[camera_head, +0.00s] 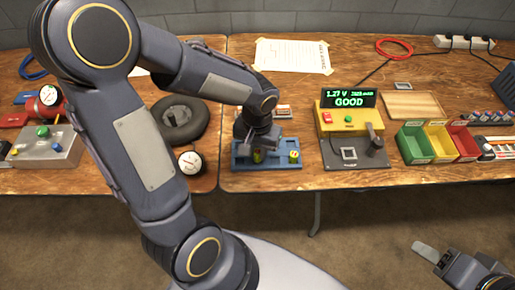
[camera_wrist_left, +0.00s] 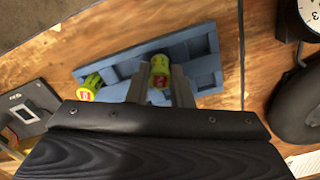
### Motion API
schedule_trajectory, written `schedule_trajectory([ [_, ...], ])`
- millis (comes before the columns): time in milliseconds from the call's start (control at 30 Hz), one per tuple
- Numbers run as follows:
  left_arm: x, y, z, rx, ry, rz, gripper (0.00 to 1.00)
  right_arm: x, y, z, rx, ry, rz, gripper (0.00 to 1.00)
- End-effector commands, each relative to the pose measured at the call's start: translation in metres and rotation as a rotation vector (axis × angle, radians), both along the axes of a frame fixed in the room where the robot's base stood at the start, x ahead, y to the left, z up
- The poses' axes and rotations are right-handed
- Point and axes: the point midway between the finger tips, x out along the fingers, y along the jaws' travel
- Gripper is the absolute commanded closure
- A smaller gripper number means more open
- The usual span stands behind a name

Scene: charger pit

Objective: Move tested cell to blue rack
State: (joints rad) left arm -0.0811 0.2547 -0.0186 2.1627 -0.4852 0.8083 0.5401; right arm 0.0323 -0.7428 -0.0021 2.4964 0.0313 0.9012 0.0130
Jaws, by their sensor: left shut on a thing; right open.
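The blue rack (camera_head: 272,162) lies near the front edge of the wooden table, and it also shows in the left wrist view (camera_wrist_left: 196,50). My left gripper (camera_head: 257,150) is over the rack, shut on a yellow-green cell (camera_wrist_left: 159,72). The held cell is at the rack; I cannot tell whether it is seated in a slot. Another yellow-green cell (camera_head: 294,156) stands at the rack's right end, and it also shows in the left wrist view (camera_wrist_left: 88,88). My right gripper (camera_head: 430,252) is open and empty, low at the right, away from the table.
A yellow tester (camera_head: 350,121) right of the rack reads 1.27 V GOOD. Green, yellow and red bins (camera_head: 438,143) stand further right. A black tyre (camera_head: 180,120) and a gauge (camera_head: 191,162) lie left of the rack. A wooden board (camera_head: 412,105) lies behind the bins.

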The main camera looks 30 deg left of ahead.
Motion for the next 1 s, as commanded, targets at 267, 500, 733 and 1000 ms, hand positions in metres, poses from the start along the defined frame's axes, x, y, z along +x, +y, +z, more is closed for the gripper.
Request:
schedule_trajectory([
  [267,0.0,0.0,-0.008,0.0,0.0,0.0,1.0,0.0,0.0,-0.008,0.0,0.0,0.0,0.48],
  [500,0.0,0.0,-0.013,0.0,0.0,0.0,1.0,0.0,0.0,-0.012,0.0,0.0,0.0,0.48],
  [733,0.0,0.0,-0.013,0.0,0.0,0.0,1.0,0.0,0.0,-0.012,0.0,0.0,0.0,0.48],
  [1000,0.0,0.0,-0.013,0.0,0.0,0.0,1.0,0.0,0.0,-0.012,0.0,0.0,0.0,0.48],
])
